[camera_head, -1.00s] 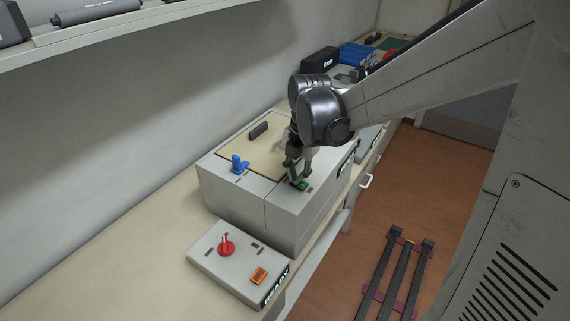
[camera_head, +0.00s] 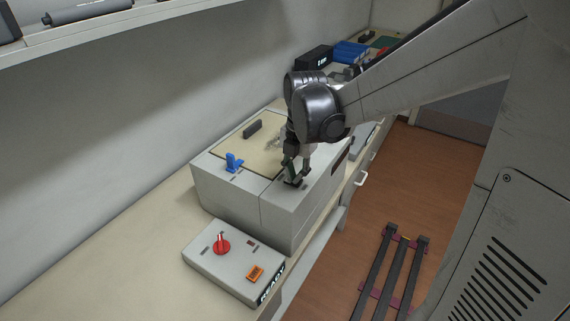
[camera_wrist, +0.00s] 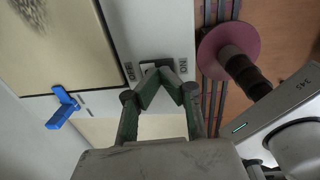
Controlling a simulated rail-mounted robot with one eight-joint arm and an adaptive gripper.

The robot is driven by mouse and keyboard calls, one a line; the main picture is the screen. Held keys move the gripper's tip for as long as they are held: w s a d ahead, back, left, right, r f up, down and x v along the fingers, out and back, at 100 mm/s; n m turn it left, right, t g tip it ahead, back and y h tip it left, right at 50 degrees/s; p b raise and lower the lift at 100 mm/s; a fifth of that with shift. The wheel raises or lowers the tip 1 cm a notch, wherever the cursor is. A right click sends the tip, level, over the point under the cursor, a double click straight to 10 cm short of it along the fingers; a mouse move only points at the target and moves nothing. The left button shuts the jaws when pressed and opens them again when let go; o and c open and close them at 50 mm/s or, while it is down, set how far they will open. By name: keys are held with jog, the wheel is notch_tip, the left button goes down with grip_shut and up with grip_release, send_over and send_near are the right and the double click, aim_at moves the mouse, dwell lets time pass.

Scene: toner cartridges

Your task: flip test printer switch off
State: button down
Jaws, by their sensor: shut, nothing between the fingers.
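The test printer is a light grey box (camera_head: 228,190) on the counter. Its switch (camera_head: 293,183) is on the top near the right front edge and looks dark, with no green showing. In the wrist view the switch (camera_wrist: 157,64) lies between an OFF label (camera_wrist: 130,72) on the left and an ON label (camera_wrist: 184,66) on the right. My gripper (camera_wrist: 161,78) is shut and empty, its fingertips at the switch and partly hiding it. I cannot tell whether they touch it. In the head view my gripper (camera_head: 295,172) points down over the switch.
In front is a control box (camera_head: 210,262) with a red knob (camera_head: 221,244) and an orange button (camera_head: 255,273). A shelf (camera_head: 120,27) overhangs at upper left.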

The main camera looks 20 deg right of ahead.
notch_tip(320, 180, up, 14)
jog(key=w+a+p, duration=0.1)
jog(key=shift+w, duration=0.15)
dwell(0.6)
jog(key=shift+f, duration=0.1)
jog(key=s+a+f+m+t+b, duration=0.1)
jog(key=s+f+m+t+b, duration=0.2)
jog(key=s+f+m, duration=0.2)
jog(key=s+a+f+m+t+b, duration=0.1)
jog(key=s+f+m+t+b, duration=0.2)
jog(key=s+m, duration=0.9)
notch_tip(320, 180, down, 3)
jog(key=m+b, duration=0.1)
jog(key=m, duration=0.7)
jog(key=shift+s+m+t+h, duration=0.3)
